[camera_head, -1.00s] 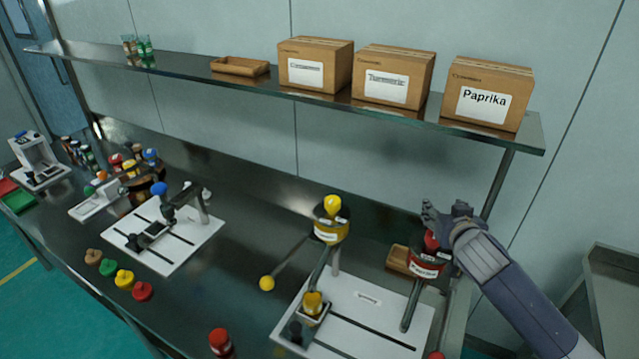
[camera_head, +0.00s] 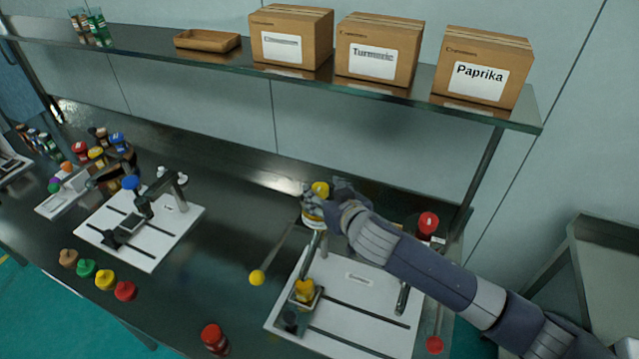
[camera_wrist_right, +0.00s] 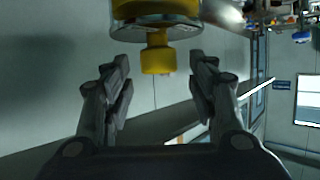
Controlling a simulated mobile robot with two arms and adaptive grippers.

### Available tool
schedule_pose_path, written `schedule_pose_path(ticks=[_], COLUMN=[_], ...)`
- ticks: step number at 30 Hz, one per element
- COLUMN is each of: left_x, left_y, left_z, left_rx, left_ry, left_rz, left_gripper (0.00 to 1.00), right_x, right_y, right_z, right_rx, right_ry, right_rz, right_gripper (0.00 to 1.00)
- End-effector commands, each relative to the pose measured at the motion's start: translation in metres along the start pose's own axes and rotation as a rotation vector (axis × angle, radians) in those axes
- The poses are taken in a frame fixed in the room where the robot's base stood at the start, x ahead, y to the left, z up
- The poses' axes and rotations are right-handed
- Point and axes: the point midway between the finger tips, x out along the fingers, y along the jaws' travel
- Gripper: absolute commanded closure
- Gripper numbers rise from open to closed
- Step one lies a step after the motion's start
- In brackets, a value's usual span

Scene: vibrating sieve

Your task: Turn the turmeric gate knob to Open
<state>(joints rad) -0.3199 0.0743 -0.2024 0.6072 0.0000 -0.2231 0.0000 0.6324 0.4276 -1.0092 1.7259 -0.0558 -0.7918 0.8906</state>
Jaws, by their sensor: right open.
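The yellow turmeric dispenser stands on the white station plate (camera_head: 372,292), and a yellow knob (camera_head: 320,188) tops its container in the head view. My right gripper (camera_head: 322,205) is at this container and covers part of it. In the right wrist view, a yellow knob (camera_wrist_right: 158,60) juts from a yellow-and-clear container (camera_wrist_right: 155,15). The open fingers of my right gripper (camera_wrist_right: 160,68) lie on either side of the knob, with gaps on both sides. A rod with a yellow ball (camera_head: 257,278) reaches out to the left of the dispenser. Open or closed markings are not readable. My left gripper is not in view.
A red-capped dispenser (camera_head: 427,224) stands behind my right forearm. A yellow-topped jar (camera_head: 304,290) sits on the plate, and a red-capped jar (camera_head: 214,338) stands in front. The shelf (camera_head: 200,58) with boxes, including Paprika (camera_head: 480,75), runs above. Another station (camera_head: 140,232) is at left.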

Motion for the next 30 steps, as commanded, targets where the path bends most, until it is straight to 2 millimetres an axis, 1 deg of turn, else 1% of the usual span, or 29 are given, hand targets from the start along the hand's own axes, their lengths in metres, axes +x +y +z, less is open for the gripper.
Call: schedule_pose_path(ticks=[1, 6, 8, 11, 18, 22, 23, 24, 26, 27, 28, 30], left_x=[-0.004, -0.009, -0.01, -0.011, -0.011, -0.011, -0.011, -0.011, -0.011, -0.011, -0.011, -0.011], left_y=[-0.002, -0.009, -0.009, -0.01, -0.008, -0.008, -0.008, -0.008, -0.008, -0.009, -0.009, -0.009], left_z=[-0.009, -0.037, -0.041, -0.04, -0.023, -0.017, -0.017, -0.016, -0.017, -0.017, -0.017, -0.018], left_rx=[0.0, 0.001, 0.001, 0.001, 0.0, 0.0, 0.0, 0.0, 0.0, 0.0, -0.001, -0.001], left_ry=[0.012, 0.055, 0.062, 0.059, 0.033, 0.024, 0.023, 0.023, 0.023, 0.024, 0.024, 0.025], left_rz=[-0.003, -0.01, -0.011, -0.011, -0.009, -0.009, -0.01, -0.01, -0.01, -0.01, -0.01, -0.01], left_gripper=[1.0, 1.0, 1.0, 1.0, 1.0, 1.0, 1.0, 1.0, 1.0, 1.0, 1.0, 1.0], right_x=[0.007, 0.025, 0.029, 0.034, 0.037, 0.037, 0.037, 0.037, 0.037, 0.037, 0.037, 0.037], right_y=[0.0, 0.0, 0.0, 0.0, 0.0, 0.0, 0.0, 0.0, 0.0, 0.0, 0.0, 0.0], right_z=[-0.003, -0.002, -0.001, -0.001, 0.0, 0.0, 0.0, 0.0, 0.0, 0.0, 0.0, 0.0], right_rx=[-0.002, 0.0, -0.001, -0.001, -0.001, -0.001, -0.001, -0.001, -0.001, -0.001, -0.001, -0.001], right_ry=[0.0, 0.0, 0.0, 0.0, 0.001, 0.001, 0.001, 0.001, 0.001, 0.0, 0.0, 0.0], right_rz=[0.001, 0.002, 0.001, 0.001, 0.0, 0.0, 0.0, 0.0, 0.0, 0.0, 0.001, 0.001], right_gripper=[0.47, 0.47, 0.47, 0.47, 0.47, 0.47, 0.54, 0.63, 0.76, 0.85, 0.9, 0.9])
